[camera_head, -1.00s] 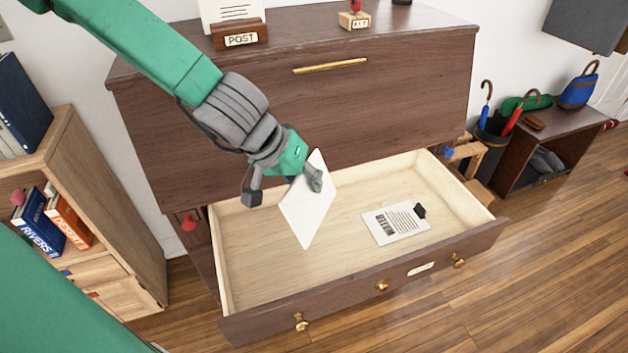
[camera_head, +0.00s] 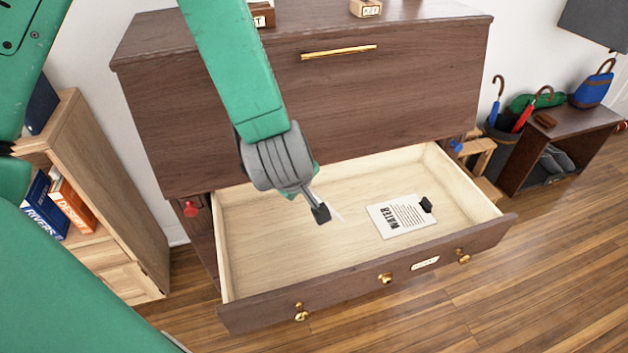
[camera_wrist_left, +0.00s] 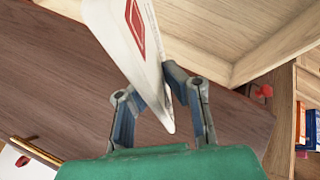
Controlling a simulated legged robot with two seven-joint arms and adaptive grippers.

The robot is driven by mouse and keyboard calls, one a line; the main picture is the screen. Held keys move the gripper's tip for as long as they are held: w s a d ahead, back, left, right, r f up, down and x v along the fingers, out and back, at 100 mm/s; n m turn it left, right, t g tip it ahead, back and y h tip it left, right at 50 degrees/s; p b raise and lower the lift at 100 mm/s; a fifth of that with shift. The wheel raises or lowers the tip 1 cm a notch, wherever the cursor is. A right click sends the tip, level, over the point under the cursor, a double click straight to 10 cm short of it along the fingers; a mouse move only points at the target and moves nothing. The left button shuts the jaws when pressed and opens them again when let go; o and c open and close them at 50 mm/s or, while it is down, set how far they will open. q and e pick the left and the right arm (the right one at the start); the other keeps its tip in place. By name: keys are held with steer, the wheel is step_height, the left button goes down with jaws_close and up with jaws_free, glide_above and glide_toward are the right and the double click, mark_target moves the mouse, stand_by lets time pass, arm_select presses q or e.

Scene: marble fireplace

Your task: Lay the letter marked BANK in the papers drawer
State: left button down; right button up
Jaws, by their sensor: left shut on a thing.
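My left gripper (camera_wrist_left: 160,105) is shut on a white letter (camera_wrist_left: 117,28), which carries a red-framed mark in the left wrist view; no word on it can be read. In the head view the left gripper (camera_head: 318,212) hangs over the left-middle part of the open drawer (camera_head: 255,262). There only a thin white edge of the letter (camera_head: 337,214) shows beside a finger. Whether the letter touches the drawer floor I cannot tell. A sheet marked WATER (camera_head: 401,216) with a black clip lies flat in the drawer, to the right of the gripper. My right gripper is not in view.
The dark wooden cabinet (camera_head: 300,100) rises behind the drawer. A wooden bookshelf (camera_head: 130,200) with books stands at the left. An umbrella stand (camera_head: 500,150) and a low shelf (camera_head: 560,140) are at the right. The drawer's left and front floor is bare.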

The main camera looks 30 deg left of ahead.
arm_select(q)
steer(key=f+n+g+y+b, duration=0.1)
steer(key=f+n+g+b, duration=0.1)
steer(key=f+n+b, duration=0.2)
steer(key=f+n+g+y+b, duration=0.2)
steer(key=f+n+b, duration=0.2)
steer(key=f, duration=0.3)
steer(key=s+a+f+n+g+y+b, duration=0.1)
steer(key=f+n+y+b, duration=0.1)
steer(key=f+n+b, duration=0.2)
step_height(320, 180, down, 3)
steer(key=shift+r+n+g, duration=0.15)
steer(key=shift+n+g, duration=0.25)
steer(key=shift+n, duration=0.5)
steer(key=shift+a+f+b, duration=0.3)
steer(key=shift+f+b, duration=0.25)
steer(key=shift+f, duration=0.15)
steer(key=shift+a+f, duration=0.2)
steer(key=shift+f, duration=0.3)
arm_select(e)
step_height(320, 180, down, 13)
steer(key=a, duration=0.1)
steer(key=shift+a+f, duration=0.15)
